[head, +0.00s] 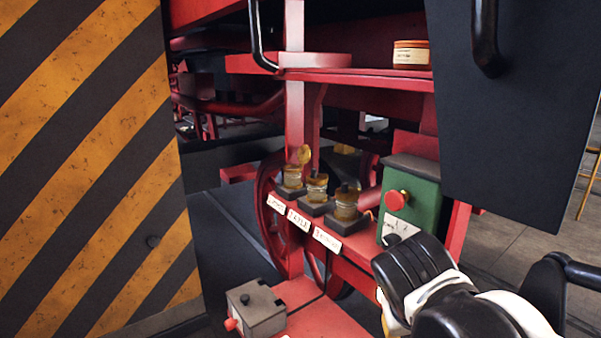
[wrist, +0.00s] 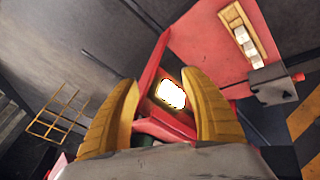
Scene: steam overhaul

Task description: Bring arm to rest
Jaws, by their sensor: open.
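My gripper (wrist: 159,80) shows in the wrist view as two yellow fingers spread apart, with nothing held between them. Beyond the gap are red metalwork and a bright white rectangle (wrist: 172,94). In the head view my black and white arm reaches in from the lower right. It is in front of the red shelf, close to the green box (head: 412,205) with a red knob. Only a little yellow of the gripper shows there, below the black wrist part; its fingertips are hidden.
Several amber-and-glass oilers (head: 317,188) stand on the red ledge behind white labels (head: 298,219). A grey box (head: 256,309) with a red knob sits lower. A tin (head: 411,54) stands on the upper shelf. A dark panel (head: 520,100) hangs at right; a striped panel (head: 90,170) fills the left.

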